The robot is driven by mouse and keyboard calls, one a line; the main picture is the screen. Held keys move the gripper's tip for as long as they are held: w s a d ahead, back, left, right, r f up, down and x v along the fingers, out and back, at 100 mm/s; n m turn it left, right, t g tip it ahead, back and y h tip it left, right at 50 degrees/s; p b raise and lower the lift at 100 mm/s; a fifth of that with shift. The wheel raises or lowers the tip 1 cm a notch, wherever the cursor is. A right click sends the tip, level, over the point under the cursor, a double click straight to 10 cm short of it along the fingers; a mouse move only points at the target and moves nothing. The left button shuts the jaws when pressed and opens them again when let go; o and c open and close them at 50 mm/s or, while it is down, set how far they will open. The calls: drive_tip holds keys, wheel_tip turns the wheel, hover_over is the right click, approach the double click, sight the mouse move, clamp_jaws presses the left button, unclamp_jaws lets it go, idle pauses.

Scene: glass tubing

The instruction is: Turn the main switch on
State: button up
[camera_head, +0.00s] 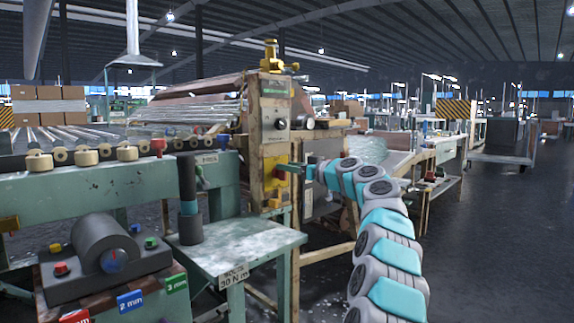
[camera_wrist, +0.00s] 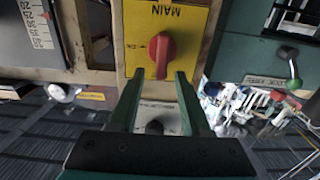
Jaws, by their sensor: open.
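The main switch is a red rotary knob (camera_wrist: 160,55) on a yellow plate (camera_wrist: 190,22) marked "MAIN", which appears upside down in the wrist view. The knob's grip stands roughly upright in that picture. Small lettering sits beside it on the left, too small to read surely. My gripper (camera_wrist: 158,82) is open, its two green fingers on either side of the knob's near end; I cannot tell if they touch it. In the head view my gripper (camera_head: 291,170) is at the yellow switch box (camera_head: 271,165) on the machine post, hiding part of it.
A grey panel with a dark knob (camera_wrist: 154,127) shows between my fingers. A green-handled lever (camera_wrist: 293,70) is at the right of the wrist view. In the head view, a green side table (camera_head: 245,245) with a dark cylinder stands left of my arm. Open floor lies right.

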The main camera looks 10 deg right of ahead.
drive_tip(key=shift+w+a, duration=0.35)
drive_tip(key=shift+w, duration=0.1)
clamp_jaws()
idle(0.5)
